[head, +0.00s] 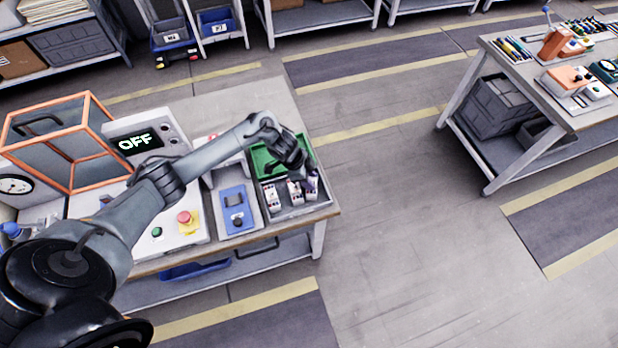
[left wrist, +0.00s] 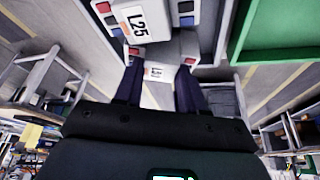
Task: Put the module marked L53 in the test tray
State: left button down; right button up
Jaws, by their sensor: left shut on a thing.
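My left gripper (head: 303,176) is over the grey tray (head: 295,213) at the table's right end. In the left wrist view its two dark fingers (left wrist: 158,92) are shut on a pale module (left wrist: 158,74), whose small label I cannot read. A grey-white module marked L25 (left wrist: 135,22), with red and blue blocks on its sides, is just beyond it. In the head view, pale modules stand in the grey tray, one at its left (head: 271,196); their marks are unreadable there. A green tray (head: 263,163) adjoins behind, partly hidden by my arm. I cannot make out L53.
A blue device (head: 235,209) lies left of the grey tray. A panel with a red stop button (head: 184,217), an OFF display (head: 138,142) and an orange-framed case (head: 62,140) stand farther left. Open floor (head: 410,220) separates this table from another bench (head: 545,75).

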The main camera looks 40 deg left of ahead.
pick_arm(q)
jog(key=c, duration=0.7)
grip_release()
jog(key=shift+o, duration=0.2)
jog(key=shift+r, duration=0.15)
jog(key=p+v, duration=0.2)
jog(key=v, duration=0.9)
jog(key=s+d+f+t, duration=0.1)
jog(key=d+t, duration=0.1)
jog(key=d, duration=0.6)
jog(key=s+d+f+t, duration=0.2)
jog(key=d, duration=0.6)
jog(key=s+r+n+g+y, duration=0.1)
jog(key=s+n, duration=0.3)
jog(key=s, duration=0.5)
jog(key=s+r+n+g+y, duration=0.2)
jog(key=s+r+n, duration=0.1)
jog(key=s, duration=0.6)
jog(key=shift+s+a+r+n, duration=0.3)
jog(key=shift+s+a+n, duration=0.15)
jog(key=shift+n, duration=0.15)
